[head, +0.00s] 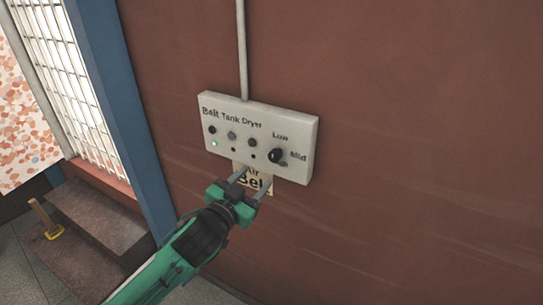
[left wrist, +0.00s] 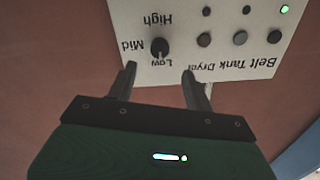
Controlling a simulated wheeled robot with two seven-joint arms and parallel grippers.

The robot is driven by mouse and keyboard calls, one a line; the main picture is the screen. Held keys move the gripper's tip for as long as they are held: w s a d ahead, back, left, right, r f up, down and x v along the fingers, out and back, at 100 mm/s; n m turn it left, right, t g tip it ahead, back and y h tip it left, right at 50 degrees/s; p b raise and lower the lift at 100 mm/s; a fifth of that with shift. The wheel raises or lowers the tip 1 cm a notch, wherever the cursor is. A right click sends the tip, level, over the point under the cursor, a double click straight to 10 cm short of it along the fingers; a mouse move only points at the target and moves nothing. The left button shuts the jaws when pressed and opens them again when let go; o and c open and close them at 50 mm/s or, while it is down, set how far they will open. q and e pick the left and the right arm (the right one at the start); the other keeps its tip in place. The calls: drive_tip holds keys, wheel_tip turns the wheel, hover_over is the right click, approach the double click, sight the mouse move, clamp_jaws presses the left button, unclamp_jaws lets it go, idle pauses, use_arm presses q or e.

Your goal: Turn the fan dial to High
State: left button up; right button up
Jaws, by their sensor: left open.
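The fan dial (head: 275,155) is a small black knob at the lower right of the white "Belt Tank Dryer" panel (head: 222,140). In the left wrist view the panel is upside down, and the dial (left wrist: 159,47) has the labels Low, Mid and High around it. A light mark on the knob seems to be on the Low side, but it is too small to be sure. My left gripper (head: 256,178) is open and empty, just below the panel in the head view. In the left wrist view its fingertips (left wrist: 159,69) are spread near the dial, apart from it. My right gripper is not seen.
The panel is on a reddish-brown wall (head: 400,100), with a pipe (head: 242,50) rising above it. A blue post (head: 120,110) and barred window (head: 75,80) are at left. The wall at right is clear.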

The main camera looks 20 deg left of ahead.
sight(272, 159)
use_arm(q)
drive_tip(key=w+p, duration=0.1)
drive_tip(key=w, duration=0.1)
drive_tip(key=w+d+p, duration=0.1)
drive_tip(key=w, duration=0.2)
drive_tip(key=w+p, duration=0.1)
drive_tip(key=w, duration=0.2)
drive_tip(key=shift+w+d+r, duration=0.1)
drive_tip(key=shift+w+d, duration=0.1)
drive_tip(key=shift+d, duration=0.1)
drive_tip(key=shift+w+d, duration=0.15)
drive_tip(key=shift+w, duration=0.4)
drive_tip(key=shift+c, duration=0.4)
drive_tip(key=c, duration=0.9)
